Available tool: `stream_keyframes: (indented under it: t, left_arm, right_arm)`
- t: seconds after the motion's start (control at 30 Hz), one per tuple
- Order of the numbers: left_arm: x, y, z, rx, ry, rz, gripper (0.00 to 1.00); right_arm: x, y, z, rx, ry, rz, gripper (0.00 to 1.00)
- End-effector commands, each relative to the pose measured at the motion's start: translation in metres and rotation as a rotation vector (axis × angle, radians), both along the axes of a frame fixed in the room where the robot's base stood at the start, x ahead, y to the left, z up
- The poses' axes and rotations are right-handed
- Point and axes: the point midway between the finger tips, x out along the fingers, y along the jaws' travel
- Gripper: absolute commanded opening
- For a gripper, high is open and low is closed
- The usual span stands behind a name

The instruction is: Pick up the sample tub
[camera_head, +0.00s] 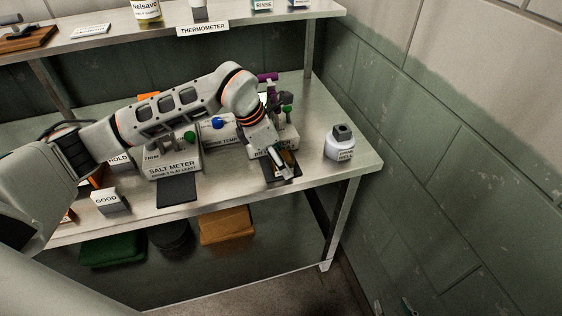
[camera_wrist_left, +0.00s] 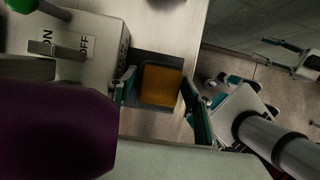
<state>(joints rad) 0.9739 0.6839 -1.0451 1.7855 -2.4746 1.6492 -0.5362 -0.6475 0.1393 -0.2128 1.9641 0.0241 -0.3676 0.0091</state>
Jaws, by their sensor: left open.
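The sample tub, an amber square-topped tub (camera_wrist_left: 161,86), sits on a dark pad between the two fingers of my left gripper (camera_wrist_left: 158,88) in the left wrist view. The fingers stand apart on either side of it; I cannot tell whether either touches it. In the head view my left arm reaches in from the left over the bench, and its gripper (camera_head: 282,165) points down at the dark pad, covering most of the tub. My right gripper (camera_head: 396,308) shows only as two small tips, set apart, at the bottom edge, away from the bench.
The salt meter (camera_head: 172,168) stands left of my gripper, and another meter is partly hidden behind it. A white bottle (camera_head: 340,147) stands to the right near the bench's edge. A "GOOD" sign (camera_head: 108,200) is at the front left. A shelf (camera_head: 130,38) runs above.

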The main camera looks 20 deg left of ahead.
Motion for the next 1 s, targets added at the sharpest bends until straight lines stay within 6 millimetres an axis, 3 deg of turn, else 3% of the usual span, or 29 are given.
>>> stream_keyframes:
  t: [0.1, 0.2, 0.23, 0.67, 0.97, 1.0]
  left_arm:
    - [0.000, 0.000, 0.000, 0.000, 0.000, 0.000, 0.47]
    - [0.000, 0.000, 0.000, 0.000, 0.000, 0.000, 0.21]
    - [0.000, 0.000, 0.000, 0.000, 0.000, 0.000, 0.17]
    - [0.001, 0.000, 0.005, -0.001, -0.002, 0.000, 0.17]
    - [0.001, 0.000, 0.039, 0.000, -0.007, -0.001, 0.17]
    - [-0.009, -0.007, 0.035, 0.000, -0.001, -0.005, 0.17]
  right_arm:
    - [0.001, 0.000, 0.001, 0.000, -0.002, -0.001, 0.40]
    - [0.001, 0.000, 0.001, 0.000, -0.002, -0.001, 0.40]
    - [0.001, 0.000, 0.001, 0.000, -0.002, -0.001, 0.40]
    - [-0.001, -0.001, -0.003, -0.001, 0.004, 0.000, 0.40]
    - [-0.002, 0.000, -0.011, -0.002, 0.007, 0.000, 0.40]
    - [-0.002, -0.001, -0.013, -0.001, 0.008, -0.001, 0.40]
